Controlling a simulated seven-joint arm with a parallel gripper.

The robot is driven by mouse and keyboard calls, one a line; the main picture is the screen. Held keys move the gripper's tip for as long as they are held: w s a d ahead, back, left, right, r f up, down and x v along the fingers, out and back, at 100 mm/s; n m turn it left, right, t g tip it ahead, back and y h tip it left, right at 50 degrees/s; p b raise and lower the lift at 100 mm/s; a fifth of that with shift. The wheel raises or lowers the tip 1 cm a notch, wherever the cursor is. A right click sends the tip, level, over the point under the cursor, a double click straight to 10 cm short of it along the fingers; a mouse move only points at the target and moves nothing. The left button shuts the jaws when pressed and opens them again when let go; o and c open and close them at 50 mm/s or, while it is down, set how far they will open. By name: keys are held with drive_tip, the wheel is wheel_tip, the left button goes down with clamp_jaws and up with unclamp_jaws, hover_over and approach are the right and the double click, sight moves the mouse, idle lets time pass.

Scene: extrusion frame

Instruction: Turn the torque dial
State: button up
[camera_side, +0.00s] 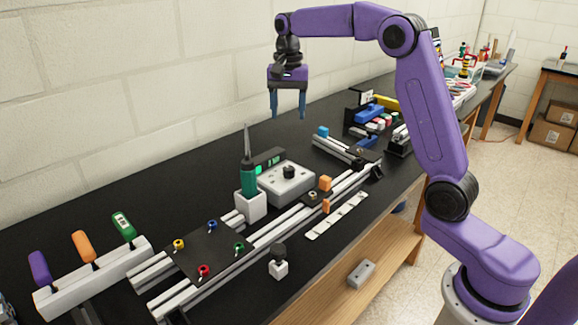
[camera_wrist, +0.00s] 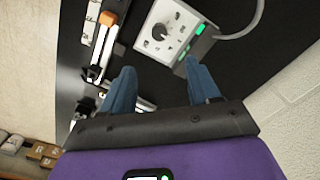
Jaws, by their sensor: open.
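The torque dial (camera_side: 289,171) is a black knob on top of a light grey control box (camera_side: 290,192) in the middle of the bench. In the wrist view the dial (camera_wrist: 160,31) shows near the top, on the box's face (camera_wrist: 180,20) with marks around it. My gripper (camera_side: 288,114) is open and empty, with blue fingers pointing down. It is well above the bench, apart from the dial. In the wrist view its fingertips (camera_wrist: 160,72) lie below the box in the picture.
A green-handled screwdriver (camera_side: 248,176) stands upright in a white holder left of the box. A display with green lights (camera_side: 269,158) is behind it. Aluminium rails (camera_side: 275,228) with an orange block (camera_side: 325,183) run in front. A rack of coloured-handled tools (camera_side: 95,273) is at far left.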

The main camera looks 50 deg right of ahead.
sight(289, 167)
drive_tip(key=f, duration=1.7)
drive_tip(key=shift+w+d+f, duration=0.1)
drive_tip(key=shift+d+f, duration=0.1)
drive_tip(key=shift+d, duration=0.1)
drive_tip(key=c, duration=1)
